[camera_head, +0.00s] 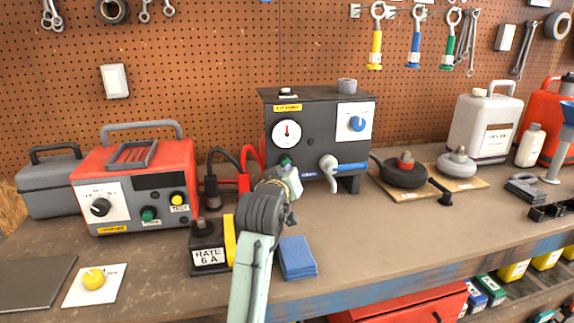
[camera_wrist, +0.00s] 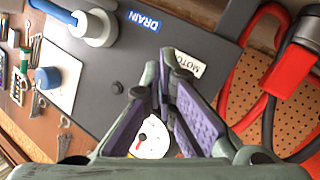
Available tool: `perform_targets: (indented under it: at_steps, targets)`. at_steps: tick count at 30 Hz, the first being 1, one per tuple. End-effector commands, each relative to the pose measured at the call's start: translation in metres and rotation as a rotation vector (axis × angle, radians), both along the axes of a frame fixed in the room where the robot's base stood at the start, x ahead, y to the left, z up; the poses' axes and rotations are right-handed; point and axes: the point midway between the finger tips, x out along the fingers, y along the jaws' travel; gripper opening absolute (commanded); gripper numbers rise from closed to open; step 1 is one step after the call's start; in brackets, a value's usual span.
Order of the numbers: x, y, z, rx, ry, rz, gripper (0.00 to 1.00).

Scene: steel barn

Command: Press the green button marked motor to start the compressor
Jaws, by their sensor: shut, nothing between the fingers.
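The compressor panel is a dark grey box (camera_head: 330,110) at the back middle of the bench, with a round gauge, a blue knob and a blue-handled drain lever. A green button (camera_head: 285,160) shows low on its front, just above my gripper (camera_head: 289,176). My gripper is shut and empty, its fingertips close to the panel. In the wrist view, my gripper (camera_wrist: 163,78) covers the button and part of the white motor label (camera_wrist: 186,64). I cannot tell whether the fingertips touch the button.
A red charger (camera_head: 135,165) with its own green button stands left, beside a black block marked RATE 6 A (camera_head: 208,257). Red and black cables (camera_head: 250,160) run left of the panel. The drain lever (camera_head: 345,167) is close on the right.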

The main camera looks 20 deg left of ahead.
Motion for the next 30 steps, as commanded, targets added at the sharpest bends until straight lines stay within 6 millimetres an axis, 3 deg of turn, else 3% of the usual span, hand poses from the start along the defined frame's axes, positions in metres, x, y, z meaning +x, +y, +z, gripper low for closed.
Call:
perform_targets:
  at_steps: [30]
  targets:
    - [0.0019,0.0007,0.0004,0.0,0.0,-0.001,0.0]
